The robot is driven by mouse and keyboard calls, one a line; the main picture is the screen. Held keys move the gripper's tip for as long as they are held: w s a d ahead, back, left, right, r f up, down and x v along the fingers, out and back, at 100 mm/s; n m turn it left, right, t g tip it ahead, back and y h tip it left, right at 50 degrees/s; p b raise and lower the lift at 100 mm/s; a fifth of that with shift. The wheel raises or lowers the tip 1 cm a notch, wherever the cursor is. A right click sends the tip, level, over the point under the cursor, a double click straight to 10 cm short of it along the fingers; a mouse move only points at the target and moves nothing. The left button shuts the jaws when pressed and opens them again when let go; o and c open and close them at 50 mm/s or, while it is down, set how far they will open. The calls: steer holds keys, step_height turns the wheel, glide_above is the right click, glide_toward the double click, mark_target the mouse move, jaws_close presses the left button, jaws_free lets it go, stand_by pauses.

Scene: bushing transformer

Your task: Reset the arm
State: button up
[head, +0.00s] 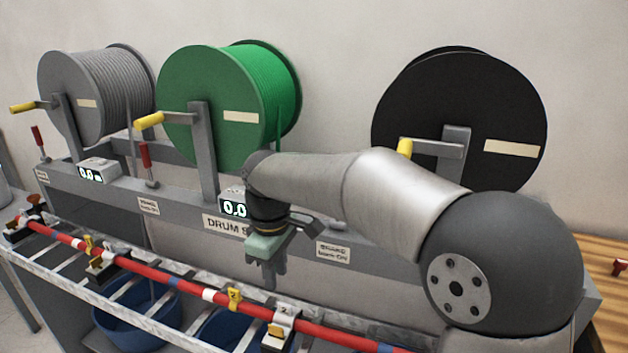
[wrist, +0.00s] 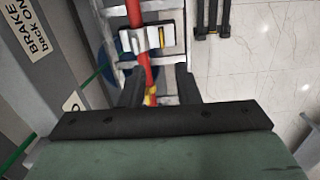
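My gripper (head: 268,273) hangs pointing down from my arm, in front of the drum stand's label rail and above the ladder-like tray. In the wrist view my gripper's two dark fingers (wrist: 160,88) stand apart, with a gap between them. Nothing is held in the gap; the red cable (wrist: 146,75) shows below and beyond it. In the head view the red cable (head: 185,287) runs along the tray in clamps, clear of the gripper. My arm reaches in from the right and hides part of the stand behind it.
Grey (head: 72,100), green (head: 205,110) and black (head: 460,115) drums with yellow-handled cranks stand behind. Blue bins (head: 130,325) sit below. Open floor (wrist: 265,60) shows in the wrist view.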

steer(key=s+d+f+m, duration=0.4)
steer(key=s+d+m, duration=0.3)
steer(key=s+d, duration=0.3)
steer(key=s+d+f+m, duration=0.4)
steer(key=s+d+m, duration=0.3)
steer(key=d, duration=0.8)
steer(key=s, duration=0.3)
steer(key=shift+s+d+f, duration=0.2)
steer(key=shift+s, duration=0.05)
steer(key=shift+o, duration=0.2)
steer(key=shift+w, duration=0.1)
